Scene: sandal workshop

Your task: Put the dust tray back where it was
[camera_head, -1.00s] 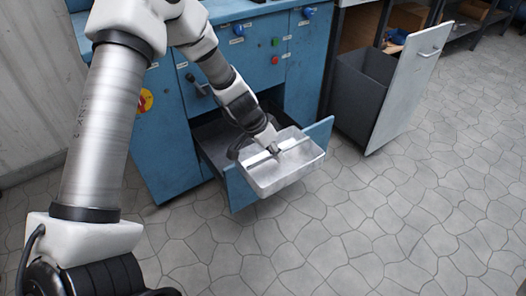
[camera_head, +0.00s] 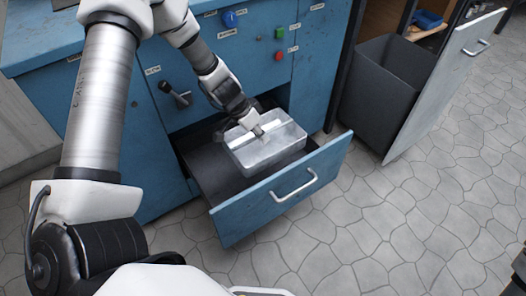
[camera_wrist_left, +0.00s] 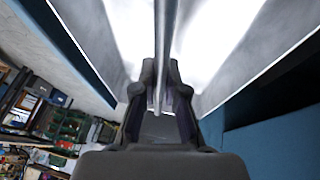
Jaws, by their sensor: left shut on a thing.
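The dust tray (camera_head: 272,153) is a pale grey metal box with a bar across its middle. My left gripper (camera_head: 258,132) is shut on that bar from above. In the left wrist view the left gripper (camera_wrist_left: 161,98) has the bar between its fingers, with the bright walls of the tray (camera_wrist_left: 225,45) on both sides. The tray is within the outline of the open blue drawer (camera_head: 270,202), towards its right side. I cannot tell whether it touches the drawer floor.
The drawer hangs out of a blue cabinet (camera_head: 90,100) with a lever, knobs and buttons. A dark grey bin (camera_head: 378,95) behind a pulled-out pale panel (camera_head: 440,85) stands to the right. The stone-patterned floor (camera_head: 400,235) in front is clear.

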